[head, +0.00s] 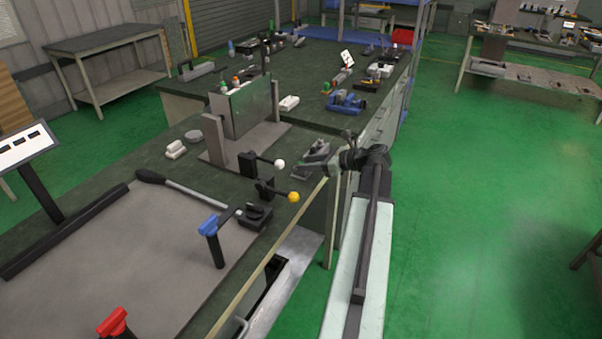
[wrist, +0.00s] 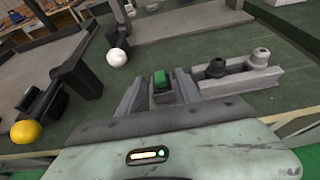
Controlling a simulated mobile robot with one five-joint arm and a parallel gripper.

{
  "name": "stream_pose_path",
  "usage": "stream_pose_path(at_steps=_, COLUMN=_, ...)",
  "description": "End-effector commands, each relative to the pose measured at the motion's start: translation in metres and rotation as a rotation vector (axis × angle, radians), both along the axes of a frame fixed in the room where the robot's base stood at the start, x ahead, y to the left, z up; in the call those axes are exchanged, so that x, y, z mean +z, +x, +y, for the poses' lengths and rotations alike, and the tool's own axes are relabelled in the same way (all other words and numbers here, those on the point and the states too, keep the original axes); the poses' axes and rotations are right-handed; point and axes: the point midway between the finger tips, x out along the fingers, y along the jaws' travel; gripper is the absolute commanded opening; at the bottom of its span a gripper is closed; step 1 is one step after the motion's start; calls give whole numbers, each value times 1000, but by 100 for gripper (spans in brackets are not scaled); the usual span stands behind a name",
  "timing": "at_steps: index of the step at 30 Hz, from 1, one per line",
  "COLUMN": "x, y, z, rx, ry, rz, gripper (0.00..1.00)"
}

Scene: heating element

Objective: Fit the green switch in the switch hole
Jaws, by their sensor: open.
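The green switch (wrist: 161,79) shows in the wrist view as a small green cap on a dark body. It appears between the two grey fingers of my gripper (wrist: 158,85). The fingers stand apart, and I cannot tell whether either touches it. In the head view my gripper (head: 316,156) is over the right edge of the dark green bench (head: 222,172); the switch cannot be made out there. I cannot make out the switch hole.
Levers with a white ball (head: 280,164) and a yellow ball (head: 293,197) stick out left of my gripper. Green floor is free at right.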

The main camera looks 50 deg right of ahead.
Motion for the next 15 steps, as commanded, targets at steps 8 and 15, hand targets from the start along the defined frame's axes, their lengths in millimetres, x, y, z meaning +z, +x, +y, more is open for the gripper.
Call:
stream_pose_path(at_steps=8, x=-3, y=7, z=2, rx=-1, ry=0, rz=0, gripper=39)
stream_pose_path(at_steps=15, x=-3, y=7, z=2, rx=-2, ry=0, rz=0, gripper=0)
